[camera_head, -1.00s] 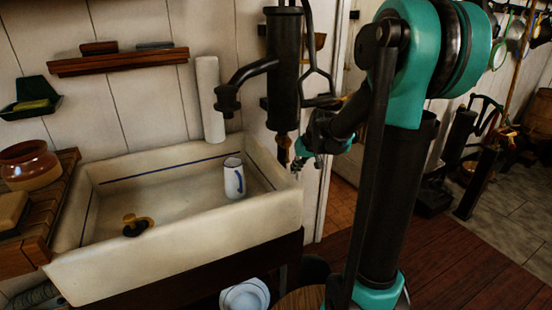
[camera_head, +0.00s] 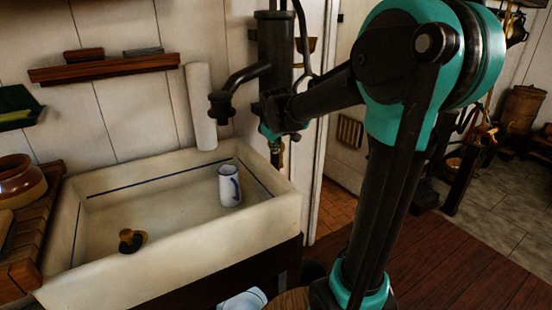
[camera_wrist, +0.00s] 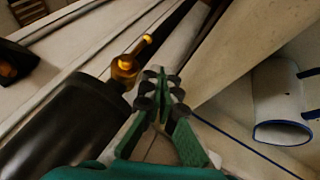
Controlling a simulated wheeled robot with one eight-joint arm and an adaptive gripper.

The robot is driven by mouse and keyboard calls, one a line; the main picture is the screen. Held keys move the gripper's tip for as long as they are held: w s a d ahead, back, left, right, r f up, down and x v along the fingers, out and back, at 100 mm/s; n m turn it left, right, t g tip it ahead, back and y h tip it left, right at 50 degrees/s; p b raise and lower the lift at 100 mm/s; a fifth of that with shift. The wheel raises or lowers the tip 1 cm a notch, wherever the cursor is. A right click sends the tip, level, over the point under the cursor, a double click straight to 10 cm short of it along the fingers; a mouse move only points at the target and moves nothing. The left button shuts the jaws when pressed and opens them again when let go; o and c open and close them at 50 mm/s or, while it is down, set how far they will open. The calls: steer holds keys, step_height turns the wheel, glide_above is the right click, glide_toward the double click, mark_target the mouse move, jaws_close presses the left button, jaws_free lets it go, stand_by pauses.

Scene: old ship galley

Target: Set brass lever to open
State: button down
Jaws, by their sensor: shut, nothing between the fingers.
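The brass lever (camera_wrist: 127,66) shows in the wrist view as a yellow fitting with a short arm pointing up and right. It sits at the end of a dark pump cylinder (camera_wrist: 65,125). My gripper (camera_wrist: 160,82) is shut and empty, just right of the lever in the picture; I cannot tell whether they touch. In the head view my gripper (camera_head: 275,155) points down in front of the lower part of the black pump (camera_head: 274,45). I cannot make out the lever clearly there.
The cream sink (camera_head: 170,264) lies to the left below my gripper. A white mug with a blue handle (camera_head: 229,186) stands in it and also shows in the wrist view (camera_wrist: 278,102). A brass plug (camera_head: 131,240) lies in the sink. A white upright roll (camera_head: 200,105) stands behind.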

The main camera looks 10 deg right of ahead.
glide_toward(280, 166)
step_height(280, 166, down, 5)
steer(key=w+a, duration=0.1)
steer(key=w, duration=0.2)
steer(key=shift+w+d+f, duration=0.15)
steer(key=shift+d+f, duration=0.15)
steer(key=shift+f, duration=0.1)
steer(key=shift+w+d+f, duration=0.25)
steer(key=shift+w+d, duration=0.05)
steer(key=shift+d, duration=0.15)
steer(key=shift+a, duration=0.15)
